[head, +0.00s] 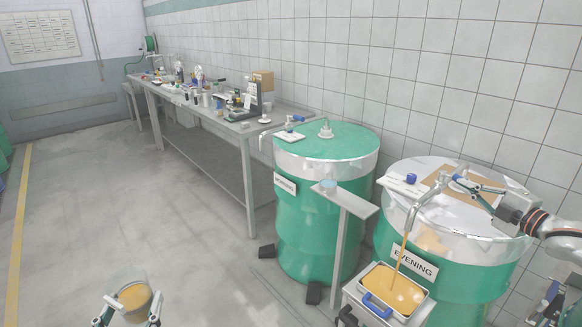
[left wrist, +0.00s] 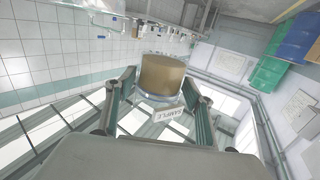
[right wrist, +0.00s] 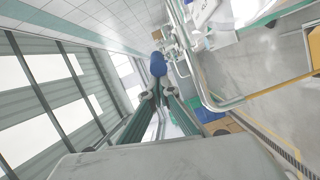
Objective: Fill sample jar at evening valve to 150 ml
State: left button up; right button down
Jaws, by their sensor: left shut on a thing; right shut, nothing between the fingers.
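The sample jar (head: 134,299) is at the lower left of the head view, holding orange liquid, away from the drums. It also shows in the left wrist view (left wrist: 162,76), with a SAMPLE label (left wrist: 171,124). My left gripper (head: 130,311) is shut on it. The evening valve's bent metal spout (head: 414,214) rises at the front of the evening drum (head: 466,272). An orange stream (head: 402,250) runs from it into a tray (head: 430,303) holding orange liquid. My right gripper (head: 462,183) is shut and empty at the valve, close to a blue part (right wrist: 158,64); contact is unclear.
The morning drum (head: 318,220) stands left of the evening drum, with a narrow grey stand (head: 345,200) between them. A long bench (head: 205,110) with many items runs along the wall. A blue handle (head: 377,305) is at the tray's front. The floor around my left gripper is clear.

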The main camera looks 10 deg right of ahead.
pick_arm(q)
jog(key=shift+s, duration=0.1)
jog(key=shift+r, duration=0.15)
pick_arm(e)
jog(key=shift+w+d, duration=0.15)
jog(key=shift+d, duration=0.7)
jog(key=shift+w+d, duration=0.1)
jog(key=shift+d, duration=0.7)
